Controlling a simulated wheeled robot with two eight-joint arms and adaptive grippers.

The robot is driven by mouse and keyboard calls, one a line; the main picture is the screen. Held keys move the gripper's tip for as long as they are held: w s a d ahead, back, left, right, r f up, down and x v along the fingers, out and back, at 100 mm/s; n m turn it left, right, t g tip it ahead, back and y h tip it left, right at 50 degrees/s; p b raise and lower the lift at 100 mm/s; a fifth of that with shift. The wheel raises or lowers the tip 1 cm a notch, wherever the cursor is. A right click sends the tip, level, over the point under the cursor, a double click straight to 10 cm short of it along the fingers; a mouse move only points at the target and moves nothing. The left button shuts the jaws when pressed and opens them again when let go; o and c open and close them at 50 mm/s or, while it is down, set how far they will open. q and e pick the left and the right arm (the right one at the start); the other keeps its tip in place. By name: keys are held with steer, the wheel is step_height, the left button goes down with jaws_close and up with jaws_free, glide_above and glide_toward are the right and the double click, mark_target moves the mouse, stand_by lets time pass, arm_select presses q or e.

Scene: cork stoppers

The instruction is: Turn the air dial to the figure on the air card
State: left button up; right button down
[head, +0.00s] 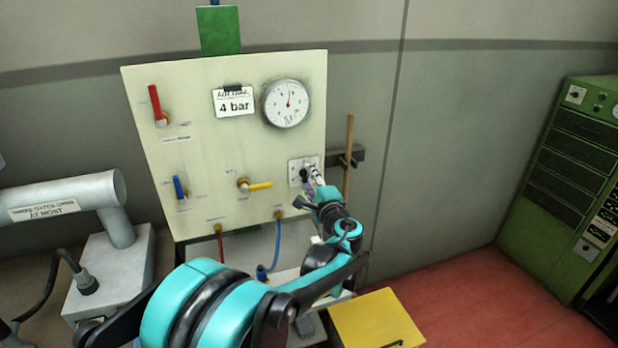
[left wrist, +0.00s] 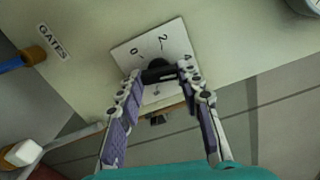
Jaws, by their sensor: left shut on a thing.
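The air dial is a dark knob (left wrist: 160,73) on a white plate (head: 293,170) at the lower right of the cream panel. In the left wrist view, the plate (left wrist: 145,45) shows the figures 0, 2 and 4. My left gripper (left wrist: 161,76) is shut on the knob, its fingertips on either side; in the head view, the gripper (head: 311,177) partly covers the dial. The knob's pointer cannot be made out. The air card (head: 234,107) reads "4 bar". It hangs from a dark clip near the panel's top. My right gripper is not in view.
A round gauge (head: 286,104) sits right of the card. The panel (head: 205,135) also bears red (head: 156,103), blue (head: 179,188) and yellow (head: 258,186) levers. A wooden rod (head: 349,150) stands just right of the dial. A yellow box (head: 375,320) is below.

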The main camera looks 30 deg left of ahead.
arm_select(q)
steer(key=shift+n, duration=1)
steer(key=o, duration=1.2)
steer(key=shift+c, duration=0.2)
steer(key=v, duration=1.2)
steer(key=shift+s, duration=0.1)
